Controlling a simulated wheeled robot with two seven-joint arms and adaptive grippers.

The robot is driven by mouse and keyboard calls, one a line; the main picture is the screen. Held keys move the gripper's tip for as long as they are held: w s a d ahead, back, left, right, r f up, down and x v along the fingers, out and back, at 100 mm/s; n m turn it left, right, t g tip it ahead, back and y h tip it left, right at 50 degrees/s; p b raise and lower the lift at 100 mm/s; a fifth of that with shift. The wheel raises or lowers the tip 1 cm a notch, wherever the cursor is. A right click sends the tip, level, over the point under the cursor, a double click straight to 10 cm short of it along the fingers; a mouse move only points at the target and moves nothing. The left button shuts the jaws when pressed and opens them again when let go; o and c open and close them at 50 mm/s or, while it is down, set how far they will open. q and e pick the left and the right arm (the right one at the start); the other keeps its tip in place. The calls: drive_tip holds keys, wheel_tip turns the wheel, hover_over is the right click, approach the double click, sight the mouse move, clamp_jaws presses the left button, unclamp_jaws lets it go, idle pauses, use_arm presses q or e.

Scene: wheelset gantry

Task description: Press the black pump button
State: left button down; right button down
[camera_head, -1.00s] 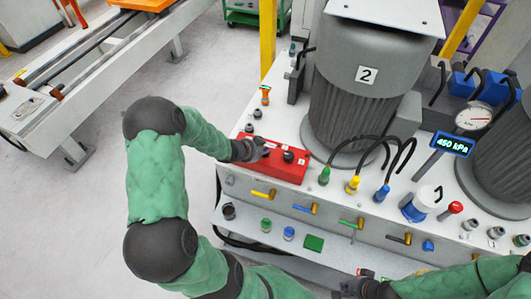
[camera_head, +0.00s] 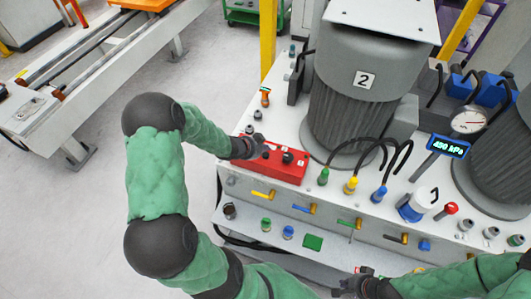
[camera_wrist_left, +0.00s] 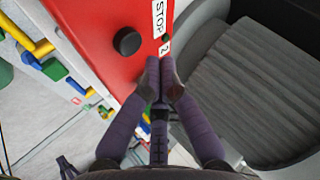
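The red control box (camera_head: 284,167) sits on the white bench's front left corner. A round black button (camera_head: 288,157) stands on its top, and a round black button also shows in the left wrist view (camera_wrist_left: 127,41), left of a white STOP label (camera_wrist_left: 159,18). My left gripper (camera_head: 260,146) is over the box's left end. In the wrist view its fingers (camera_wrist_left: 160,74) are together and empty, right of and below that black button, beside a "2" label. The fingers hide what lies under their tips, and I cannot tell whether they touch the box. My right gripper (camera_head: 355,285) is low, partly cut off.
A large grey motor marked 2 (camera_head: 359,80) stands behind the box. Hoses with green, yellow and blue fittings rise to the right. A gauge (camera_head: 468,120) and a kPa display (camera_head: 448,144) stand further right. Coloured valve handles (camera_head: 263,195) line the bench front.

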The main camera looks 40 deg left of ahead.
sight(264, 156)
use_arm(q)
drive_tip(key=shift+r+p, duration=1.6)
drive_tip(key=shift+r, duration=0.4)
drive_tip(key=shift+f, duration=0.1)
drive_tip(key=shift+s, duration=0.1)
